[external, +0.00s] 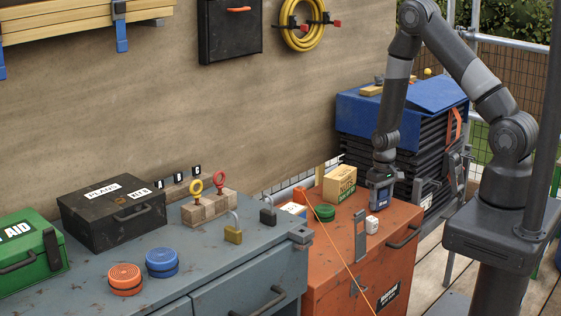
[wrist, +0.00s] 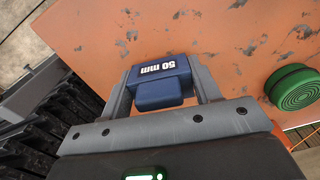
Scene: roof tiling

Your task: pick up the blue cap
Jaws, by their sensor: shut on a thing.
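My gripper (external: 382,192) is low over the back right of the orange cabinet. In the wrist view its two fingers are closed on a dark blue block (wrist: 160,85) with "50 mm" in white letters. Whether the block touches the cabinet top cannot be told. A round, ribbed blue cap (external: 162,263) stands on the grey bench at the left, far from my gripper. An orange cap (external: 125,279) of like shape sits left of it. A green round cap (external: 325,212) lies on the orange cabinet; it also shows in the wrist view (wrist: 295,88).
The orange cabinet (external: 400,222) also bears a yellowish box (external: 340,183), a small white object (external: 371,225) and a grey metal plate (external: 360,236). The grey bench (external: 215,263) holds padlocks, a black case (external: 112,212) and a green first aid box (external: 30,255).

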